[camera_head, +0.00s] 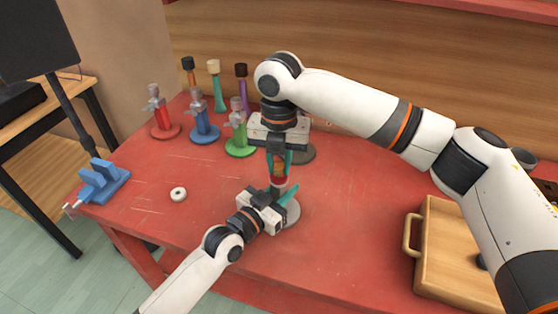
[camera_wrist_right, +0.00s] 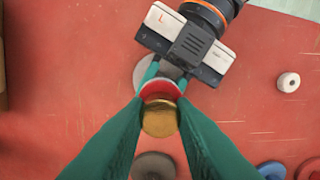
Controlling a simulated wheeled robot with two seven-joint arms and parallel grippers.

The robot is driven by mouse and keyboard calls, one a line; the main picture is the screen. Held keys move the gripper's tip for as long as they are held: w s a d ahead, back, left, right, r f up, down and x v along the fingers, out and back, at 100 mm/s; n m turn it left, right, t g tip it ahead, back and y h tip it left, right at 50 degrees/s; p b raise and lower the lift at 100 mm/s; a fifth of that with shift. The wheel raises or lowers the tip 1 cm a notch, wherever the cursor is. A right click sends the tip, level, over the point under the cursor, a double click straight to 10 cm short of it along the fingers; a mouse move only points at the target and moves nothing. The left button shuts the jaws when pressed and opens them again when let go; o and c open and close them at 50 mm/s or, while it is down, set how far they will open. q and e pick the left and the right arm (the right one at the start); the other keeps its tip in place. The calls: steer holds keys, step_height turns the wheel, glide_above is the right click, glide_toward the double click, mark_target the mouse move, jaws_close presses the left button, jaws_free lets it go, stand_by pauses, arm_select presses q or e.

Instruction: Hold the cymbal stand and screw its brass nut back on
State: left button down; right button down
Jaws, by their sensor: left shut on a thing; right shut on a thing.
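The cymbal stand has a grey round base (camera_head: 291,215) on the red table, and it stands upright. My left gripper (camera_head: 281,195) is shut on its upper part from the front. A red disc (camera_wrist_right: 160,88) sits at the top of the stand. My right gripper (camera_head: 279,160) points straight down over the stand, its teal fingers shut on the brass nut (camera_wrist_right: 160,119). In the head view the fingers partly hide the nut. The nut is right by the red disc; I cannot tell whether it is on the thread.
Red (camera_head: 158,112), blue (camera_head: 203,118) and green (camera_head: 238,135) stands are at the back left, with several taller items behind. A white ring (camera_head: 178,194) and blue holder (camera_head: 103,181) lie left. A wooden tray (camera_head: 428,235) is on the right. The table's front middle is clear.

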steer(key=m, duration=1.5)
steer(key=shift+m, duration=0.4)
steer(key=m, duration=0.4)
steer(key=shift+m, duration=0.4)
steer(key=m, duration=0.8)
steer(key=shift+m, duration=0.3)
steer(key=m, duration=0.4)
steer(key=shift+f, duration=0.1)
steer(key=m, duration=0.6)
steer(key=c, duration=1.2)
jaws_free()
